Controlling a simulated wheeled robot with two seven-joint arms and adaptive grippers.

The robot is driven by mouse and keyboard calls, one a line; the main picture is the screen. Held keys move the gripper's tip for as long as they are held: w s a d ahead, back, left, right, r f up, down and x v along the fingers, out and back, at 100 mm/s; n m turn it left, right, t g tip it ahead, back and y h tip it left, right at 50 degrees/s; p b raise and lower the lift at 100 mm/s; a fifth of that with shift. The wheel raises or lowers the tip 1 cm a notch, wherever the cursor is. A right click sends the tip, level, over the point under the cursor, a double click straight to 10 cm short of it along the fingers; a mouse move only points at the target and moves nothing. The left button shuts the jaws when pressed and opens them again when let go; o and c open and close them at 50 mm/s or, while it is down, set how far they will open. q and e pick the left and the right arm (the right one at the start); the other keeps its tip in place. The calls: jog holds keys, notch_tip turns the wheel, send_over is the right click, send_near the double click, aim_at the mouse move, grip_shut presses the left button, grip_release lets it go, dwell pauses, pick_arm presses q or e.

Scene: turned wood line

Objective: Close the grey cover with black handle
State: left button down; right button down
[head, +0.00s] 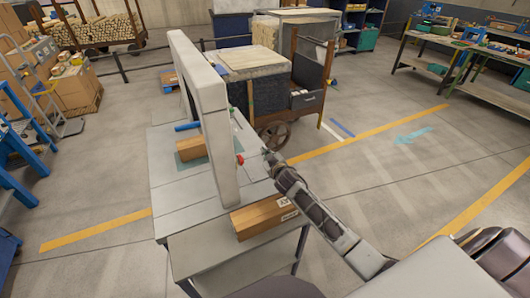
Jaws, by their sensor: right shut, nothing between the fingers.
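A light grey upright slab (212,135), which looks like the grey cover, stands raised on a grey table (175,230). I cannot make out a black handle on it; its far left side is mostly hidden. My right gripper (268,156) is shut and empty at the table's right edge, to the right of the slab and apart from it. A small red knob (239,159) shows between the slab and the gripper. My left gripper is not in view.
A wooden block (193,148) and a blue bar (187,127) are left of the slab. Another wooden block (262,217) lies at the table's near right edge. A wheeled cart (310,98) stands behind the table. The floor to the right is open.

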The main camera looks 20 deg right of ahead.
jog(key=v, duration=0.7)
jog(key=shift+a, duration=0.2)
jog(key=shift+s, duration=0.1)
dwell(0.3)
jog(key=shift+s, duration=0.15)
dwell(0.3)
